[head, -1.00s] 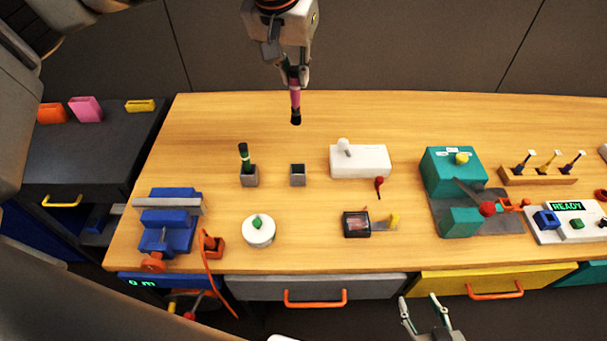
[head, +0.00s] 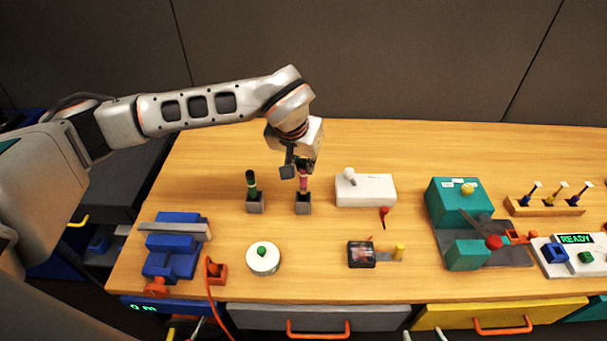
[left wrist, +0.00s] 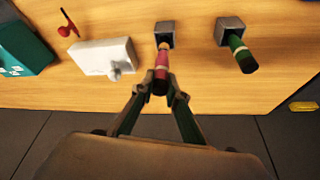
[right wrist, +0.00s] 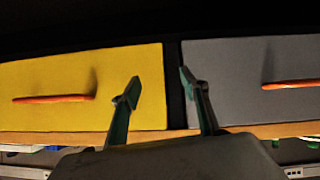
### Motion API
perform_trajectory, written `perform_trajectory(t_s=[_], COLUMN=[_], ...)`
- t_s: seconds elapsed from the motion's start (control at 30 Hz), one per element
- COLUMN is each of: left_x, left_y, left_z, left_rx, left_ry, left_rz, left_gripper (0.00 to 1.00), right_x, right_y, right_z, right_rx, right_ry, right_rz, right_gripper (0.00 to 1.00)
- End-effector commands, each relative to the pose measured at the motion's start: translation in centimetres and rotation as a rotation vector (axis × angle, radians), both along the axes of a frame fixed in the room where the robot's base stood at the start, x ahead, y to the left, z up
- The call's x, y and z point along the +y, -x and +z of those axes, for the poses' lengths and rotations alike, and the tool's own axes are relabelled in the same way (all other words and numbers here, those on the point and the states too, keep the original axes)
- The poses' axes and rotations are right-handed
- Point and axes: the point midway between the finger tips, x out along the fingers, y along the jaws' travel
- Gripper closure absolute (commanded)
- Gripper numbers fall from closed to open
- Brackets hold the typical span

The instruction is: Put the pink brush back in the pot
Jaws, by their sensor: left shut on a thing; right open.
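The pink brush (head: 303,183) stands roughly upright over the small grey pot (head: 303,208). My left gripper (head: 304,168) is shut on the brush's upper part, above the pot. In the left wrist view the pink brush (left wrist: 161,64) runs from the fingertips (left wrist: 160,93) to the pot's opening (left wrist: 166,30). Its lower end is at the opening; how deep it sits I cannot tell. My right gripper (right wrist: 160,82) is open and empty, in front of the drawers; only its fingertips show at the bottom of the head view.
A green brush (head: 253,185) stands in a second grey pot (head: 255,206) just left. A white box with a lever (head: 365,190) is close on the right. A round white button base (head: 263,261) and a blue vise (head: 177,246) are nearer. The table behind the pots is clear.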

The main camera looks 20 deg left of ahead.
Motion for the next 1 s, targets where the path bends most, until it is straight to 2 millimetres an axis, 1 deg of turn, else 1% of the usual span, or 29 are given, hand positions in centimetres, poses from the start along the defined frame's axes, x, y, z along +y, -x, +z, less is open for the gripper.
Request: perform_trajectory(t_s=[0.2, 0.3, 0.73, 0.77, 0.8, 1.0], left_x=[0.0, 0.0, 0.0, 0.0, 0.0, 0.0], left_y=[0.1, 0.0, 0.0, 0.0, 0.0, 0.0], left_z=[-2.7, -3.6, -4.1, -4.1, -4.0, -4.0], left_rx=[0.004, 0.001, -0.001, 0.000, 0.000, 0.000], left_ry=[0.001, 0.000, -0.001, -0.001, -0.001, -0.001], left_rz=[0.002, 0.001, 0.000, 0.000, 0.000, 0.000], left_gripper=[1.00, 1.00, 1.00, 0.78, 0.69, 0.69], right_x=[0.0, 0.0, 0.0, 0.0, 0.0, -0.1], right_y=[-0.2, -0.2, -0.3, -0.3, -0.2, -0.1], right_z=[0.5, 0.6, 0.3, 0.4, 0.3, 0.2], right_rx=[-0.005, -0.007, -0.007, -0.007, -0.006, -0.002], right_ry=[-0.001, -0.001, -0.001, -0.001, -0.001, 0.000], right_rz=[-0.001, -0.001, -0.002, -0.002, -0.001, -0.001], right_gripper=[0.55, 0.55, 0.55, 0.55, 0.55, 0.55])
